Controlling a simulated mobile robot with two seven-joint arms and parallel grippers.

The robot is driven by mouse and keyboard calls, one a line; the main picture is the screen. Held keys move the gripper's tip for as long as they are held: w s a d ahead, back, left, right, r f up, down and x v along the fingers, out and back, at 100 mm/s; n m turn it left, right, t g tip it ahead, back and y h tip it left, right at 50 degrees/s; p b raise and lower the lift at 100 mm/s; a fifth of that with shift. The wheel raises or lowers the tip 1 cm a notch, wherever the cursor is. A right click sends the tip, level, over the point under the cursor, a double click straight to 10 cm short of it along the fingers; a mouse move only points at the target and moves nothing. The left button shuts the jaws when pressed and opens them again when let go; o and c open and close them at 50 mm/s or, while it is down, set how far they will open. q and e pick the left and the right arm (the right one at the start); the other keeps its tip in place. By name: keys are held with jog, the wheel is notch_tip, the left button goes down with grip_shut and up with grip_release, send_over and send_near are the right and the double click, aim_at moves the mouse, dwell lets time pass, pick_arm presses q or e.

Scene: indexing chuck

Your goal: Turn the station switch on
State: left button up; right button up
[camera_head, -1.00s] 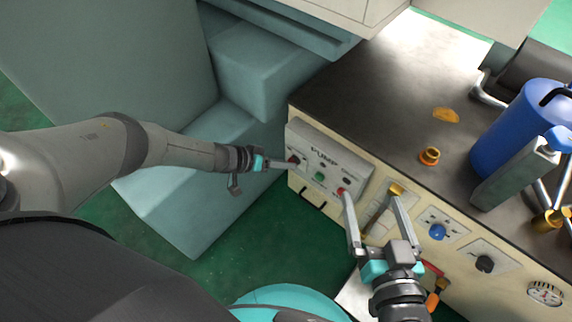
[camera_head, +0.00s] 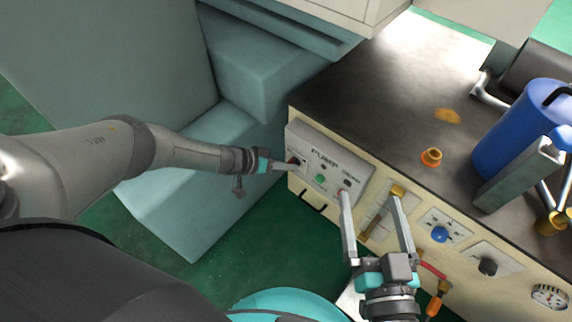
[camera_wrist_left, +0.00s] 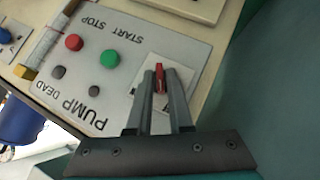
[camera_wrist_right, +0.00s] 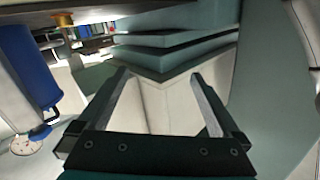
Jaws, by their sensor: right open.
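The red station switch (camera_wrist_left: 160,78) sits on a small white plate (camera_wrist_left: 184,71) at the end of the PUMP panel (camera_wrist_left: 121,82). In the left wrist view, the narrowly spaced fingers of my left gripper (camera_wrist_left: 160,92) lie on both sides of its red handle and look shut on it. In the head view, my left gripper (camera_head: 285,166) reaches the panel's left end, and its tips mostly hide the switch (camera_head: 294,161). My right gripper (camera_head: 371,192) is open and empty in front of the panel's right end. It also shows open in the right wrist view (camera_wrist_right: 160,78).
The panel bears a green button (camera_head: 320,180) and a red button, the latter near one right fingertip. To the right are a blue knob (camera_head: 439,234), a black knob (camera_head: 487,266) and a gauge (camera_head: 549,296). A blue cylinder (camera_head: 518,130) stands on the dark bench top (camera_head: 390,110).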

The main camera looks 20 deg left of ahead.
pick_arm(q)
grip_shut()
pick_arm(e)
jog(key=shift+f, duration=0.1)
pick_arm(q)
jog(key=shift+s+d+r+m+t+y+p, duration=0.15)
jog(key=shift+m+t+y+p, duration=0.45)
jog(key=shift+y+p, duration=1)
jog(key=shift+d+f+m+t+y+p, duration=0.15)
jog(key=shift+m+y+p, duration=0.8)
jog(key=shift+p, duration=1.15)
pick_arm(e)
jog(key=s+d+f+g+h, duration=0.2)
jog(key=d+g+h, duration=0.1)
jog(key=d+g, duration=0.2)
jog(key=s+d+f+g+h, duration=0.2)
jog(key=d+g, duration=0.4)
jog(key=shift+s+g+h, duration=0.3)
jog(key=shift+h, duration=0.1)
pick_arm(q)
jog(key=shift+r, duration=0.1)
pick_arm(e)
jog(key=shift+f, duration=0.1)
